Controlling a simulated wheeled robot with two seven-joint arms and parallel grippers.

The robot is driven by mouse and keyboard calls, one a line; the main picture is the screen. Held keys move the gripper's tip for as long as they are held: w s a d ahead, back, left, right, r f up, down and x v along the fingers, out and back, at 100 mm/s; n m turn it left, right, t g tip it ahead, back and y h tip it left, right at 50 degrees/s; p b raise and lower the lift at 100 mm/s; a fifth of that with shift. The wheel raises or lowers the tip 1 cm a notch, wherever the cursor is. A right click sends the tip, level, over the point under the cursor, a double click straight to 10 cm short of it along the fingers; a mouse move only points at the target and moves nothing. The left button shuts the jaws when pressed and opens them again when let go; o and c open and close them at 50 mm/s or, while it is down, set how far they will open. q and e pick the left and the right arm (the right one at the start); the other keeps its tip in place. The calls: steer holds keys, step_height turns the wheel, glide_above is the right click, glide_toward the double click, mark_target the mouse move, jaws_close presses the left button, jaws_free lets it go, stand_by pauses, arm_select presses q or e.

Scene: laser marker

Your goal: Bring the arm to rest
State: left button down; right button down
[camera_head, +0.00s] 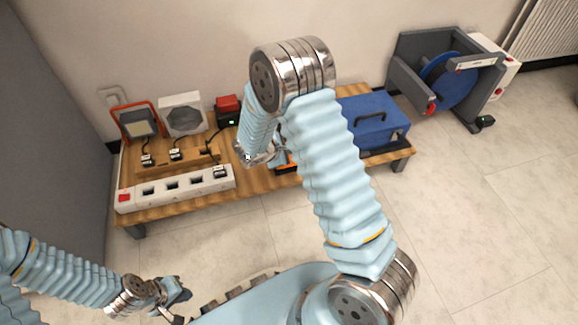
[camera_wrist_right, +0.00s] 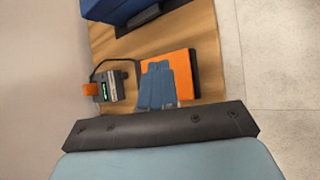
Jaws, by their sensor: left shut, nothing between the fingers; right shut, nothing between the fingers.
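My right arm rises in the middle of the head view and bends down over the wooden table (camera_head: 190,203). Its gripper (camera_head: 264,157) is partly hidden by the arm. In the right wrist view the blue fingers (camera_wrist_right: 158,86) are shut with nothing between them, in front of an orange and black item (camera_wrist_right: 183,72). I cannot tell how far above it they are. That item also shows beside the right gripper in the head view (camera_head: 287,169). My left gripper (camera_head: 176,298) is low at the left, shut and empty, away from the table.
A white power strip (camera_head: 160,190) lies at the table's front left. Behind it stand an orange-framed lamp (camera_head: 137,123), a white box-shaped device (camera_head: 183,114) and a red and black device (camera_head: 228,110). A blue toolbox (camera_head: 372,119) is at the right. A cable reel (camera_head: 446,80) stands beyond.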

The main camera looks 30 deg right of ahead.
steer(key=s+a+f+m+g+y, duration=0.3)
steer(key=s+a+f+g+y, duration=0.15)
steer(key=s+f, duration=0.45)
steer(key=s+a+f+m+t+y, duration=0.1)
steer(key=s+a+f+m+y, duration=0.2)
steer(key=s+a+m+y, duration=0.8)
steer(key=s+a+r+m+h+p, duration=0.1)
steer(key=a+r+h+p, duration=0.2)
steer(key=r+p, duration=1)
steer(key=shift+a+t, duration=0.35)
steer(key=shift+a, duration=0.35)
steer(key=shift+f, duration=0.1)
